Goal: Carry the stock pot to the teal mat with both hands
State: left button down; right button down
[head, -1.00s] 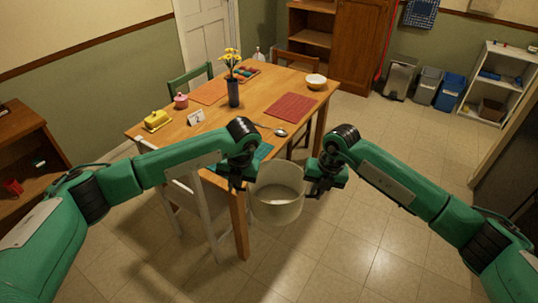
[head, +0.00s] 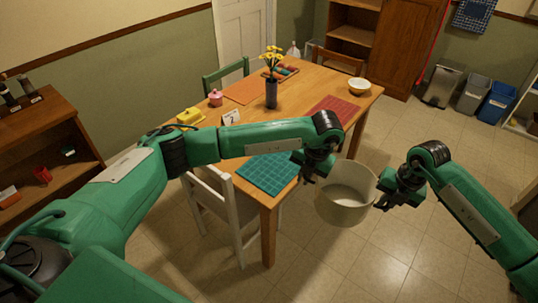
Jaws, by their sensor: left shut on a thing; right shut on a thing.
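The handles are hidden by the grippers. The teal mat (head: 266,174) lies on the near corner of the wooden table, to the left of the pot. The mat's visible surface is bare, and my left forearm passes above its far edge.
The wooden table (head: 312,98) also holds a dark vase (head: 271,94) with yellow flowers, a yellow butter dish (head: 190,117), a pink pot (head: 215,97), a number card (head: 231,117), a red mat (head: 333,110) and a white bowl (head: 359,87). A white chair (head: 222,205) stands at the near left.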

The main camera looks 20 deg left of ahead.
aim_at(276, 163)
jog(key=i+j, duration=0.2)
jog(key=j, duration=0.2)
jog(key=i+j, duration=0.2)
jog(key=j, duration=0.2)
jog(key=i+j, duration=0.25)
jog(key=j, duration=0.15)
jog(key=i+j, duration=0.2)
jog(key=j, duration=0.2)
